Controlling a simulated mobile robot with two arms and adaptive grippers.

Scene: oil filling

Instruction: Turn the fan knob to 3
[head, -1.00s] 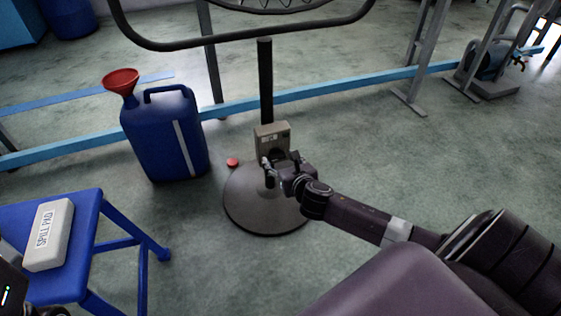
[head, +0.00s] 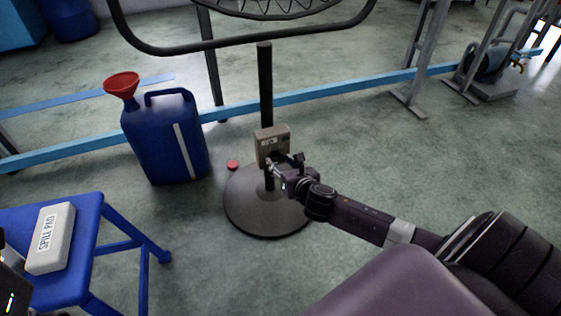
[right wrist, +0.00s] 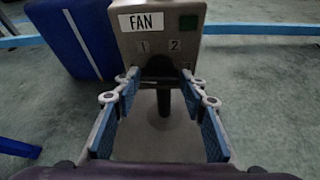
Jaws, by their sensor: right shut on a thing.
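The fan control box (head: 272,142) is a beige block on the fan's dark pole above its round base. In the right wrist view the box (right wrist: 150,22) has a FAN label, the numbers 1 and 2, and a green patch at its upper right. The dark fan knob (right wrist: 159,67) is low on its face, partly hidden. My right gripper (head: 283,165) is at the front of the box. In the right wrist view its fingers (right wrist: 160,85) lie on both sides of the knob, shut on it. The knob's exact setting cannot be read.
A blue jug (head: 163,138) with a red funnel (head: 122,84) stands left of the fan. A red cap (head: 233,165) lies by the fan base (head: 268,205). A blue stool (head: 88,235) holds a spill pad (head: 50,238).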

